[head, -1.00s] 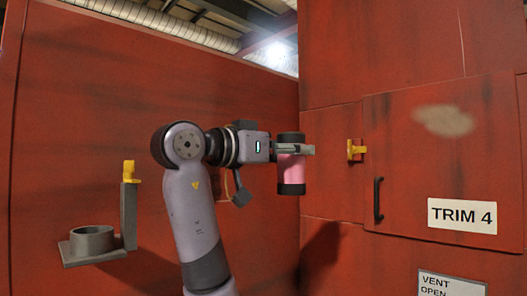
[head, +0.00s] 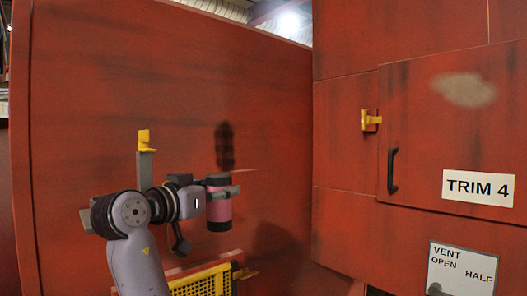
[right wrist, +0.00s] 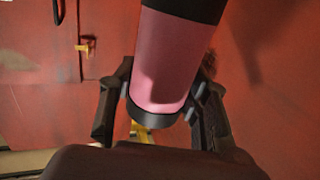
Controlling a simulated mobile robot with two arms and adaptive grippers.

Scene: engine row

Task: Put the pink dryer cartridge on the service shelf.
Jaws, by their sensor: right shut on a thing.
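The pink dryer cartridge (head: 219,209), with dark end caps, is upright in my right gripper (head: 222,192), low in front of the red wall in the head view. The gripper is shut around its upper part. In the right wrist view the cartridge (right wrist: 170,55) stands between the two fingers of my right gripper (right wrist: 160,98). A yellow mesh structure (head: 203,284) shows below the arm at the bottom edge; I cannot tell if it is the service shelf. My left gripper is not in view.
A grey upright bracket with a yellow clip (head: 144,141) is on the wall behind my arm, its lower part hidden. A red cabinet on the right has a yellow latch (head: 371,121), a black handle (head: 392,171), a TRIM 4 sign (head: 478,188) and a vent plate (head: 461,270).

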